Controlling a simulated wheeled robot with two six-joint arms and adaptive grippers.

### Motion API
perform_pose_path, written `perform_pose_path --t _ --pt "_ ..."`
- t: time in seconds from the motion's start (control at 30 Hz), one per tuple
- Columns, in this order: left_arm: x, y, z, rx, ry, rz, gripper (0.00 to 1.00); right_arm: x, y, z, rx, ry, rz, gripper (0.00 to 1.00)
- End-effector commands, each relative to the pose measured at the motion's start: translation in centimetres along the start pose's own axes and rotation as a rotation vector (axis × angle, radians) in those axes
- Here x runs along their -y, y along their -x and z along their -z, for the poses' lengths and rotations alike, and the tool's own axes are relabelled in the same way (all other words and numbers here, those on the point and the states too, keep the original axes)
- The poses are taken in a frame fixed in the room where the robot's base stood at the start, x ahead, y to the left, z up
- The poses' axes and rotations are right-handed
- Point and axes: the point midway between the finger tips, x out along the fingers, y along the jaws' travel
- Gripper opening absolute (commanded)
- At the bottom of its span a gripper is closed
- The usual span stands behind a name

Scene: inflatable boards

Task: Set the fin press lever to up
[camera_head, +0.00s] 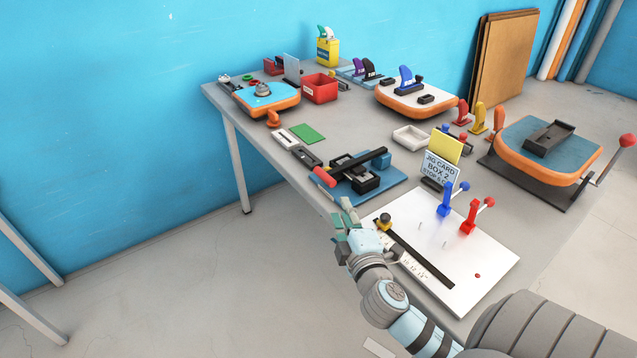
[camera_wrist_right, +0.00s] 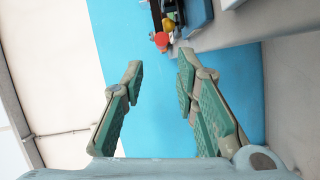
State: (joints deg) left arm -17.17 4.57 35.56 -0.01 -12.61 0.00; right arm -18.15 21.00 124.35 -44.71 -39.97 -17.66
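No readable label marks the fin press. A blue plate with a black clamp mechanism (camera_head: 362,179) lies near the table's front-left edge, with a red-gripped handle (camera_head: 323,177) low at its left. At the far right, a long lever with a red ball (camera_head: 627,140) leans up and outward beside an orange-rimmed board (camera_head: 545,150). My right gripper (camera_head: 343,215) is at the table's front edge, just below the red-gripped handle. In the wrist view my right gripper (camera_wrist_right: 160,66) is open and empty, and a red knob (camera_wrist_right: 161,40) shows beyond the fingertips. My left gripper is not in view.
A white panel (camera_head: 480,262) with a black slot and blue and red toggle clamps lies right of my gripper. A jig card sign (camera_head: 440,170) stands behind it. Boards, fins and a red bin (camera_head: 320,88) fill the table's back. Open floor lies left.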

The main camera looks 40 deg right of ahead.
Motion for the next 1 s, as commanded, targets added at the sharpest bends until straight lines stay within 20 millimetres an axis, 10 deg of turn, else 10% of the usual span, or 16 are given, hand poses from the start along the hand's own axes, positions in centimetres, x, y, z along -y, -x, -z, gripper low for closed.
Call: perform_pose_path --t 0.6,1.0 --pt "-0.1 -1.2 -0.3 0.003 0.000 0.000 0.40 0.2 -12.5 0.6 -0.009 -0.001 0.002 0.28" --pt "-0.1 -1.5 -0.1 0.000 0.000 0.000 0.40 0.1 -14.5 0.6 -0.009 -0.001 0.003 0.28"
